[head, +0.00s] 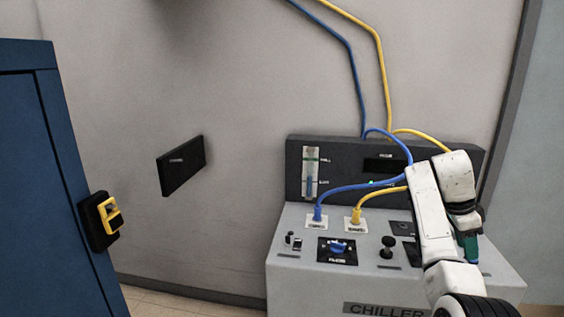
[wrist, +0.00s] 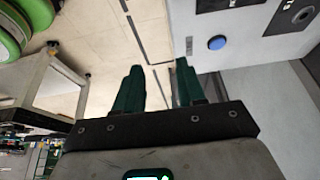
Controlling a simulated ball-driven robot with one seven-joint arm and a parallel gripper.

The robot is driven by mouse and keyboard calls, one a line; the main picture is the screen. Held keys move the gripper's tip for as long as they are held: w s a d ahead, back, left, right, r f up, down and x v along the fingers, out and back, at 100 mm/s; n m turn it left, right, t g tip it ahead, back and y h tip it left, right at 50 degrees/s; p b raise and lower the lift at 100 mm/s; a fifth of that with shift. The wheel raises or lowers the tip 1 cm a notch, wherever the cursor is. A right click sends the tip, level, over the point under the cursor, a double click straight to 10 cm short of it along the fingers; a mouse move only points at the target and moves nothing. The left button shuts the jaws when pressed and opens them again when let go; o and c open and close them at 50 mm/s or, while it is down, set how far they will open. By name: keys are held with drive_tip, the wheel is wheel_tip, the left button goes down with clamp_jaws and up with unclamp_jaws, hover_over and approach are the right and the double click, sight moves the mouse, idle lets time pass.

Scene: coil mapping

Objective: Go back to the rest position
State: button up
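My arm is folded at the right of the head view, in front of the right part of the chiller (head: 310,285). My gripper (head: 470,245) points down there, and only a bit of its green fingers shows. In the wrist view my gripper (wrist: 160,78) has its two green fingers apart, with nothing between them. The floor shows beyond the fingertips.
The chiller's top carries a blue knob (head: 338,247), a black knob (head: 388,246), and blue (head: 318,213) and yellow (head: 356,214) hose plugs. A blue cabinet (head: 50,180) with a yellow switch (head: 110,214) stands at left. A black wall plate (head: 181,166) hangs between.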

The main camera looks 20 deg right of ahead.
drive_tip(key=s+a+f+n+t+y+p, duration=0.1)
drive_tip(key=s+a+f+n, duration=0.4)
drive_tip(key=a+f, duration=0.45)
drive_tip(key=s+a+f+n+t, duration=0.1)
drive_tip(key=s+a+f+n, duration=0.2)
drive_tip(key=a+f+n, duration=0.5)
drive_tip(key=s+a+f+n+y, duration=0.1)
drive_tip(key=s+a+f+n, duration=0.2)
drive_tip(key=s+a, duration=0.6)
drive_tip(key=s+a+f+n+t+y+p, duration=0.1)
drive_tip(key=s+a+f+n, duration=0.2)
drive_tip(key=s+a+n, duration=0.5)
drive_tip(key=s+a, duration=0.1)
drive_tip(key=s, duration=0.2)
drive_tip(key=shift+s+a+y, duration=0.15)
drive_tip(key=shift+a+y, duration=0.05)
drive_tip(key=shift+y, duration=0.2)
